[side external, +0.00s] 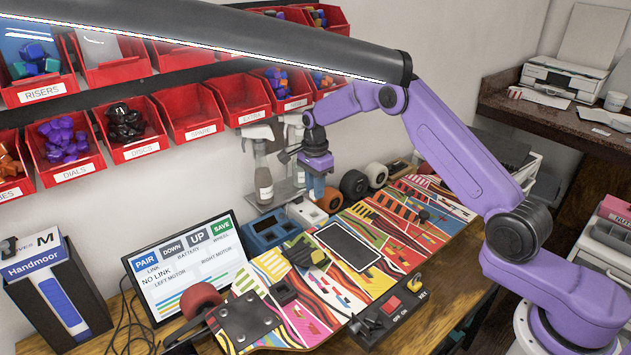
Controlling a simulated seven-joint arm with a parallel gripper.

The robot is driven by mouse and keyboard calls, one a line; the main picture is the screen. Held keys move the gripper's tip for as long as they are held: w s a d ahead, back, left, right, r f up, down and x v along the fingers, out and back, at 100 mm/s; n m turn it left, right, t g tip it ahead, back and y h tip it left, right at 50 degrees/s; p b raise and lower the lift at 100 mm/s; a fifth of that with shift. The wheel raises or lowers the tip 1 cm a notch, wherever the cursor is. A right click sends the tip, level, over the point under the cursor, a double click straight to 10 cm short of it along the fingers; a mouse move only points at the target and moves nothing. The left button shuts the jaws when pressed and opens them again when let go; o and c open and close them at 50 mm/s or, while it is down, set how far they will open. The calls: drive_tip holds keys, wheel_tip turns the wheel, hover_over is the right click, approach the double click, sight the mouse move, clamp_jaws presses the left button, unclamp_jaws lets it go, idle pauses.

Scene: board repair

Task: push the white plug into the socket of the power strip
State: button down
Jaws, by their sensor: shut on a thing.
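My gripper (318,185) hangs at the end of my purple arm, pointing down above the back edge of the workbench, in front of the spray bottles. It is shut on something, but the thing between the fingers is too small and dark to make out. I cannot clearly pick out the white plug. A small white block (307,213) stands on the bench just below my gripper, next to a blue device. I cannot tell whether it is the power strip, and no socket shows clearly.
A colourful skateboard deck (375,285) with a dark rectangular panel covers the bench. Black wheels (354,184) stand right of my gripper. A blue device (268,231) and a screen (195,265) are to the left. Red bins (190,112) line the wall behind.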

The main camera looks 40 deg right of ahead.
drive_tip(key=shift+f, duration=1.1)
drive_tip(key=shift+s+a+f, duration=0.15)
drive_tip(key=shift+a+f, duration=0.15)
drive_tip(key=shift+f, duration=0.2)
idle(0.3)
drive_tip(key=shift+f, duration=1)
idle(2.4)
drive_tip(key=c, duration=0.6)
unclamp_jaws()
drive_tip(key=shift+r, duration=1.65)
